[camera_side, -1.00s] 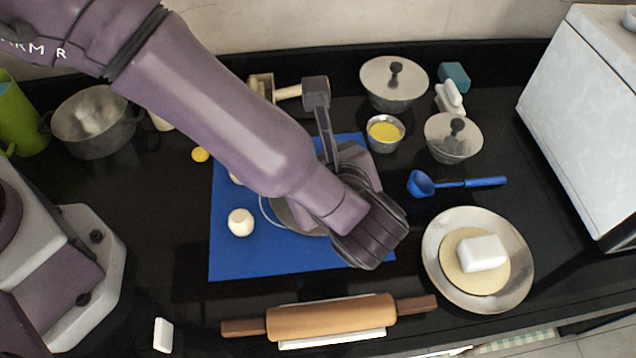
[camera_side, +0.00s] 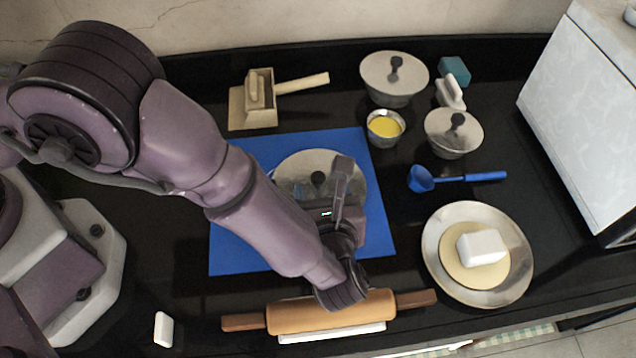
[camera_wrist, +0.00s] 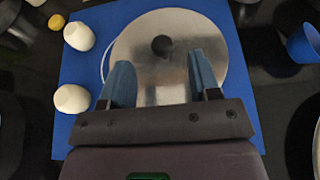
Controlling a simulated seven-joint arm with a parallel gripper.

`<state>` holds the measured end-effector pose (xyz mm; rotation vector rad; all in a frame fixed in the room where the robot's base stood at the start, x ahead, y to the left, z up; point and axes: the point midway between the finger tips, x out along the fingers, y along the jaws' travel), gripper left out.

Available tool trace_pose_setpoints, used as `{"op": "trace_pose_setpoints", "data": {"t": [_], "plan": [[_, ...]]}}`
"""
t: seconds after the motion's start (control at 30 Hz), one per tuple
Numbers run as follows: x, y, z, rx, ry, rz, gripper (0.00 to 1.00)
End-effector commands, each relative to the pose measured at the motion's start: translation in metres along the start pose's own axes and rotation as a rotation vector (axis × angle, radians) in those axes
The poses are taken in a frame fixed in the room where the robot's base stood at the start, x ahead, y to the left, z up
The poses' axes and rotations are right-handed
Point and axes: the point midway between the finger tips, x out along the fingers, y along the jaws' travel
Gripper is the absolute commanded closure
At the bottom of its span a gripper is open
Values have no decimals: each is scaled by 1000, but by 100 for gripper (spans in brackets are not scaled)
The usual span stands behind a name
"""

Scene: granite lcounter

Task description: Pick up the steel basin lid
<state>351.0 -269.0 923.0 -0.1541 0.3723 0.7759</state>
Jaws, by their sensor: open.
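A round shiny steel lid (camera_side: 298,164) with a dark knob (camera_side: 318,178) lies over the blue mat (camera_side: 232,258). The steel lid also shows in the wrist view (camera_wrist: 183,28), with its knob (camera_wrist: 162,45) near the top centre. A thin pale rim shows at its left edge; I cannot tell what lies under it. My gripper (camera_wrist: 160,72) is open and empty, its two blue fingers apart over the near part of the lid and pointing toward the knob.
Egg-like white objects (camera_wrist: 72,99) lie left of the lid. A rolling pin (camera_side: 290,318) lies in front of the mat. A plate (camera_side: 436,262), a blue ladle (camera_side: 421,179), a yellow-filled bowl (camera_side: 385,126) and two lidded pots (camera_side: 393,72) stand to the right.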

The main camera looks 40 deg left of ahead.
Motion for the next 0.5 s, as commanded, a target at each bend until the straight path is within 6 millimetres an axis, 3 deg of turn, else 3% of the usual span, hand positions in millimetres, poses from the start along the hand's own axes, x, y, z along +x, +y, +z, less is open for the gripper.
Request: {"op": "trace_pose_setpoints", "data": {"t": [0.3, 0.5], "plan": [[44, -1, -3, -1, -1, 4, 44], [49, -2, -3, -2, 1, 0, 44]]}}
